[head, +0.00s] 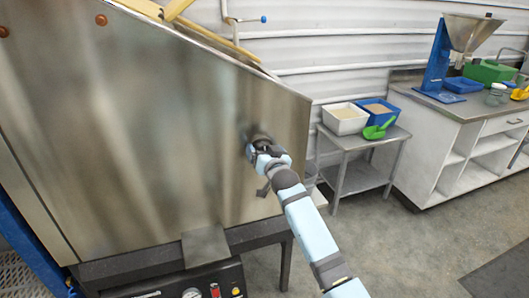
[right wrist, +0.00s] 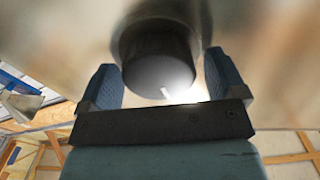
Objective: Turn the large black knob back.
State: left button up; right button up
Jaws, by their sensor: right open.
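The large black knob (right wrist: 160,62) fills the upper middle of the right wrist view, round and dark with a short white mark at its lower edge. It stands on the flat steel face of the hopper (head: 150,110). My right gripper (right wrist: 160,85) is open, with one blue-grey finger on each side of the knob. Gaps seem to show between the fingers and the knob. In the head view the right gripper (head: 260,147) is at the right part of the steel face and mostly hides the knob. My left gripper is not in view.
A control panel (head: 195,285) with buttons is below the hopper. To the right stand a small steel table (head: 355,181) with a white bin (head: 345,127), a blue bin (head: 388,105) and a green scoop (head: 376,132), then a counter (head: 459,115). Open floor lies in front.

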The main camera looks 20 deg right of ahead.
jog(key=shift+c, duration=0.5)
jog(key=c, duration=0.7)
jog(key=shift+c, duration=0.7)
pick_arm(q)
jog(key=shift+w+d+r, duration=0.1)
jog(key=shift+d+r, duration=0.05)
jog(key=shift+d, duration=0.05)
